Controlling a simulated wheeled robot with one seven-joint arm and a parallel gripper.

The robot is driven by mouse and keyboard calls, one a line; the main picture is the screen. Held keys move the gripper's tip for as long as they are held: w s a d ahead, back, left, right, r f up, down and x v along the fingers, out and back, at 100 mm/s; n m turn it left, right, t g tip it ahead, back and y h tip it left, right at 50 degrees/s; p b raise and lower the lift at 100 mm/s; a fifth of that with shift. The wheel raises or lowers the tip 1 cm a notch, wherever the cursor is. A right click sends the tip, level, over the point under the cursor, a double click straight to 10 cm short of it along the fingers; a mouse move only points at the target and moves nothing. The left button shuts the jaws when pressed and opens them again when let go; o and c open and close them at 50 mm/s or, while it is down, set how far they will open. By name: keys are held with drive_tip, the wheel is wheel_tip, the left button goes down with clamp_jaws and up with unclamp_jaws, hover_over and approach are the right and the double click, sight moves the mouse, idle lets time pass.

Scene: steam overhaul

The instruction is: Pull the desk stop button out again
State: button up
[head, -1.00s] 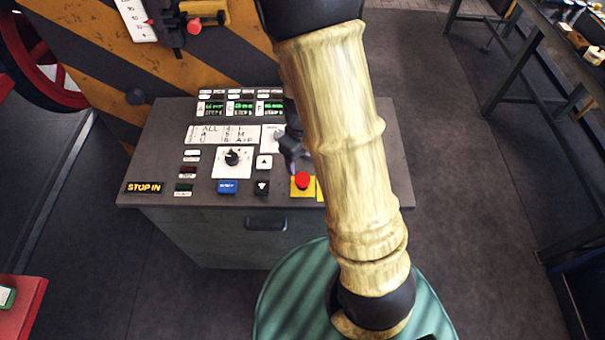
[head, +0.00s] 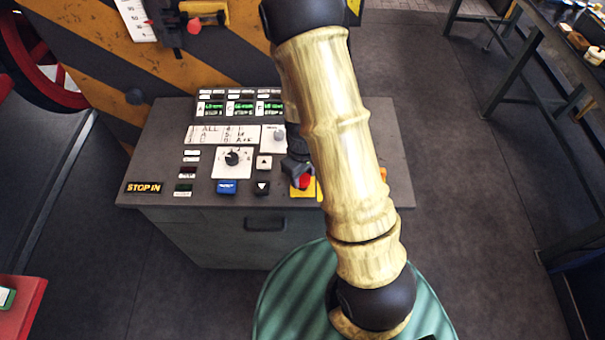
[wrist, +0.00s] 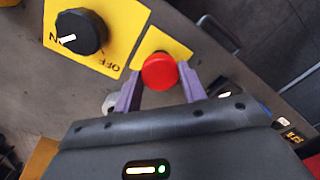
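The red stop button (head: 306,182) sits on a yellow plate (head: 296,192) at the front right of the grey desk (head: 345,140). It also shows in the wrist view as a round red cap (wrist: 159,72). My gripper (wrist: 160,72) has its two purple fingers on either side of the cap, with narrow gaps seeming to show; firm contact cannot be made out. In the head view my gripper (head: 299,175) is right at the button and partly covers it. A "STOP IN" sign (head: 143,187) is lit at the desk's left.
A black rotary knob (wrist: 81,32) on a yellow plate stands beside the button. A blue button (head: 227,187), a dial (head: 232,157) and arrow buttons (head: 263,187) lie to the left. Green displays (head: 240,107) stand at the back. My arm hides the desk's right part.

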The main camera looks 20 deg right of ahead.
sight(302, 178)
clamp_jaws()
drive_tip(key=shift+w+r+p, duration=0.1)
drive_tip(key=shift+r+p, duration=0.35)
drive_tip(key=shift+r, duration=0.3)
drive_tip(key=o, duration=0.6)
unclamp_jaws()
wheel_tip(302, 178, up, 18)
drive_tip(key=shift+f, duration=0.25)
